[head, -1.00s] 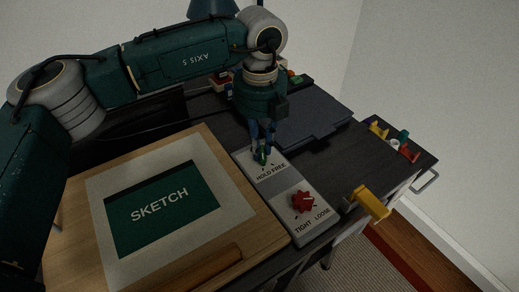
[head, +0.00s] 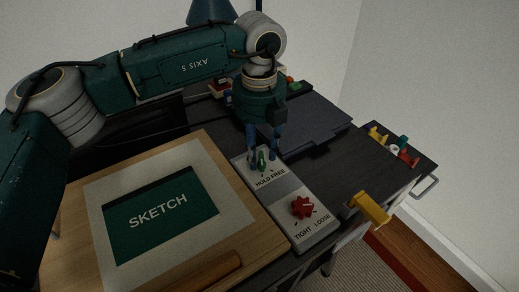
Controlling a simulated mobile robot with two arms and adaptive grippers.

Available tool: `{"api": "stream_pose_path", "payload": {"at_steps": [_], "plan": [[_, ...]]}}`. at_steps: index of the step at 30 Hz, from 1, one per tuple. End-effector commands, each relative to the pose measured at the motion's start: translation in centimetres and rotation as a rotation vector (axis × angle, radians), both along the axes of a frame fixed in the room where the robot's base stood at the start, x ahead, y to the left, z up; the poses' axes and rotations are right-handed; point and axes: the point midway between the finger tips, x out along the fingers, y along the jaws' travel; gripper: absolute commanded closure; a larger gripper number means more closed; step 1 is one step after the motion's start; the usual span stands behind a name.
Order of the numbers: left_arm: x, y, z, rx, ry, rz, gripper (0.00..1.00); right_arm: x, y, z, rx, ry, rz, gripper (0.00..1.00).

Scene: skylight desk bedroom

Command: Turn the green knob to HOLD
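The green knob (head: 262,160) sits on the far half of a light grey panel (head: 288,185), above the printed words HOLD and FREE. HOLD is at the left and FREE at the right. The knob's exact pointing is too small to tell. My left gripper (head: 264,156) points down over the knob with its blue fingers spread, one on each side and apart from it. My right gripper is not in view.
A red knob (head: 303,207) marked TIGHT and LOOSE is on the panel's near half. A wooden board with a SKETCH sheet (head: 160,212) lies left of the panel. A yellow clamp-like piece (head: 369,208) juts from the desk edge at right. Small coloured items (head: 393,146) lie farther right.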

Motion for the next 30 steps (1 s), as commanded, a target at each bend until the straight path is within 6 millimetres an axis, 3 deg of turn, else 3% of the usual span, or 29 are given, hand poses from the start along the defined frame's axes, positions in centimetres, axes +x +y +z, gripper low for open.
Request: {"api": "stream_pose_path", "payload": {"at_steps": [5,18,24,30], "plan": [[0.1,0.0,1.7,-0.001,-0.002,0.001,0.65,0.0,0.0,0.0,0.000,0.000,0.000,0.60],[0.0,-0.1,10.3,-0.002,-0.003,0.001,0.65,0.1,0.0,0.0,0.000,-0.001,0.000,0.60],[0.0,0.0,11.9,0.000,-0.002,-0.001,0.65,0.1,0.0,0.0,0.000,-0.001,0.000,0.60],[0.0,0.0,12.1,-0.001,-0.001,-0.001,0.65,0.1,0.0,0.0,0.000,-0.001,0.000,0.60]]}}
